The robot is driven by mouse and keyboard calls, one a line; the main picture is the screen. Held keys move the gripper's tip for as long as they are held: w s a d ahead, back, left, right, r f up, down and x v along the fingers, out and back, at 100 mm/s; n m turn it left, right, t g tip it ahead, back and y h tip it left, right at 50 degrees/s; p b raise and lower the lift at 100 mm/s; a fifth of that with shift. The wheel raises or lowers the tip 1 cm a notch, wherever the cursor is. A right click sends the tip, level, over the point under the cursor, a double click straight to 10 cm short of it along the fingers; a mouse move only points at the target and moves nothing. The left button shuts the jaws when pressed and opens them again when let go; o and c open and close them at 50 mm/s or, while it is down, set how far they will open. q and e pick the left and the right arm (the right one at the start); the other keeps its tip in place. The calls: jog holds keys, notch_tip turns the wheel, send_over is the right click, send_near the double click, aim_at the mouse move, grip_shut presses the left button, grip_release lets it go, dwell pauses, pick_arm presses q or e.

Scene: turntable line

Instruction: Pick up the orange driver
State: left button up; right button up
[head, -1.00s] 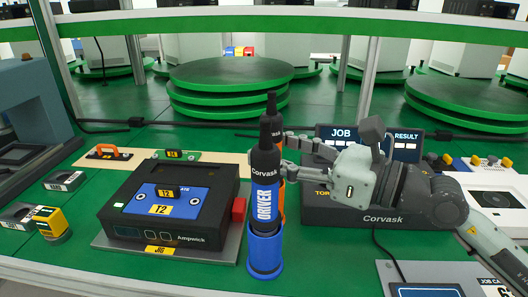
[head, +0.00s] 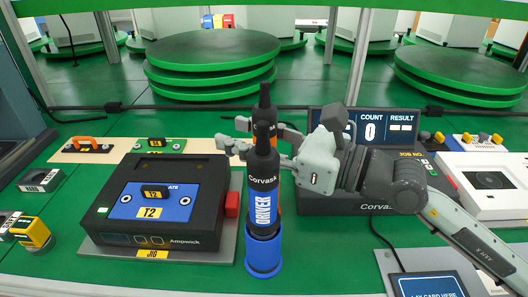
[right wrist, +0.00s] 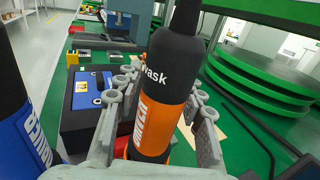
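The orange driver (right wrist: 158,112) stands upright in the right wrist view, with a black top and an orange lower sleeve. In the head view its dark top (head: 265,100) shows behind the blue driver (head: 263,212), which hides most of it. The blue driver stands in a blue holder and shows at the left edge of the right wrist view (right wrist: 22,125). My right gripper (head: 240,136) is open, with one finger on either side of the orange driver; I cannot tell whether they touch it. My left gripper is not in view.
A black jig box (head: 110,212) with a T2 label stands left of the drivers, with a red block (head: 232,204) at its side. A dark Corvask console (head: 375,222) and display (head: 373,128) stand right. Stacked green turntables (head: 212,62) are behind.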

grip_shut()
jog(key=shift+r, duration=0.2)
